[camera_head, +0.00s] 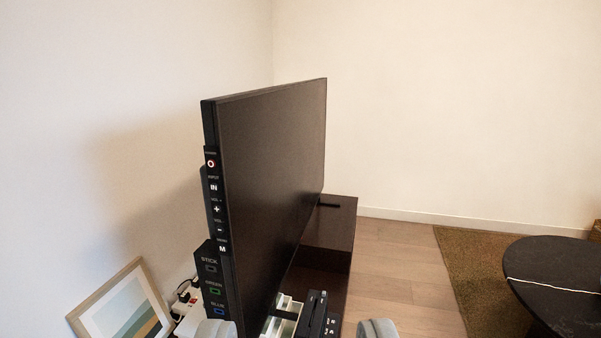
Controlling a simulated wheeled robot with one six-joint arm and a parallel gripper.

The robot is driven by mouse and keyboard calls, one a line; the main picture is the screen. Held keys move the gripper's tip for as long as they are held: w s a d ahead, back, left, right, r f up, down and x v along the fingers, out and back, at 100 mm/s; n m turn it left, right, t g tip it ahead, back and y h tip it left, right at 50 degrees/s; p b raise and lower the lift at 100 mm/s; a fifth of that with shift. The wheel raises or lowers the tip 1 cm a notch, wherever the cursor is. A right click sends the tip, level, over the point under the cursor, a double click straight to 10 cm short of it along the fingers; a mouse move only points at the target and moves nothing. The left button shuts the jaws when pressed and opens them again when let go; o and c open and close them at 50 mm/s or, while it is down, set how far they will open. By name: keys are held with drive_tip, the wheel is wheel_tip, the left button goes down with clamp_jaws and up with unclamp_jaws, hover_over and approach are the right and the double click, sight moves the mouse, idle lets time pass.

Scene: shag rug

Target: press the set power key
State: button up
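The television set (270,165) stands upright on a dark low cabinet, its side edge facing me. A column of keys runs down that edge. The power key (211,164), a red and white ring under a small label, is at the top. Below it are the input key (214,187), plus and minus volume keys, and a menu key marked M (222,248). My gripper (297,330) shows at the bottom edge as two grey fingertips set wide apart. It is open, lower than the power key and to its right in the picture. I see nothing held between the fingertips.
A black box (211,269) with STICK, GREEN and BLUE labels sits below the keys. A framed picture (122,308) and a white power strip (187,300) are at lower left. Small items lie on the cabinet (335,222). A round black table (560,285) stands on the rug (470,270).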

drive_tip(key=shift+c, duration=0.5)
clamp_jaws()
idle(1.4)
